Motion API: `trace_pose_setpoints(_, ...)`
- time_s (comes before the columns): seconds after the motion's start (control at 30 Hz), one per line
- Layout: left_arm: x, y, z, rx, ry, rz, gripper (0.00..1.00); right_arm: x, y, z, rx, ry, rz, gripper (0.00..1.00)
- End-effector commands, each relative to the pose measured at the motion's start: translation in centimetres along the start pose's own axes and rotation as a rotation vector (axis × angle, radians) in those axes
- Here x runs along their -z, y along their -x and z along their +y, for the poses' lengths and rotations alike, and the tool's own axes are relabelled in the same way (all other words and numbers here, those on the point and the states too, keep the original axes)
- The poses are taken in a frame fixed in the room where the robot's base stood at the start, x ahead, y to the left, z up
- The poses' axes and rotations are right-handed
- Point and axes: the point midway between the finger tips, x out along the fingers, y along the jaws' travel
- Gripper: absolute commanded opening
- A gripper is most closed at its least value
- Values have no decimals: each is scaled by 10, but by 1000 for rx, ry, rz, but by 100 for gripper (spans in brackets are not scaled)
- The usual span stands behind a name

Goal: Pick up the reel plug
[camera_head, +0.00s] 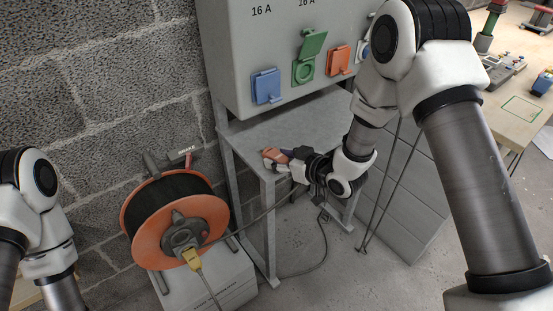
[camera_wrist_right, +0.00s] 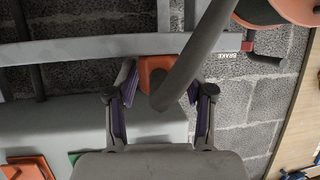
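The orange reel plug (camera_head: 274,154) lies at the near left corner of the grey shelf, its grey cable trailing from it. In the right wrist view the plug (camera_wrist_right: 156,72) sits between the fingertips, with the cable crossing in front and hiding part of it. My right gripper (camera_head: 290,157) is at the plug with its purple-padded fingers apart. In the wrist view the right gripper (camera_wrist_right: 162,92) has its left finger close beside the plug and a gap on the right. My left gripper is out of view; only left arm links show.
The orange cable reel (camera_head: 180,238) with a yellow plug (camera_head: 192,258) stands left of the shelf (camera_head: 290,127). A grey socket box (camera_head: 235,55) with blue, green and orange sockets hangs above the shelf. Grey drawers (camera_head: 400,190) stand to the right. A wooden table (camera_head: 520,95) is farther right.

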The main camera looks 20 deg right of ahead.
Motion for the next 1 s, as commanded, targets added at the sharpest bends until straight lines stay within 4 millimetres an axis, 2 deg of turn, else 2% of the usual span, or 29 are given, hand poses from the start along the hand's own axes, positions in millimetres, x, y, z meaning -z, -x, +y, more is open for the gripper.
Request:
trace_pose_setpoints(0.03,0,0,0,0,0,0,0,0,0,0,0,0,0,24)
trace_pose_setpoints(0.07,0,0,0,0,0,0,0,0,0,0,0,0,0,13)
trace_pose_setpoints(0.1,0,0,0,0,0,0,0,0,0,0,0,0,0,9)
trace_pose_setpoints(0.47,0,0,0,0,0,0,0,1,1,0,0,0,-1,9)
trace_pose_setpoints(0.67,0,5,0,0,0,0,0,16,7,0,0,1,0,9)
trace_pose_setpoints(0.8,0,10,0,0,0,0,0,36,15,0,-1,0,2,9)
trace_pose_setpoints(1.0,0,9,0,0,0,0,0,25,41,-33,2,-1,-4,9)
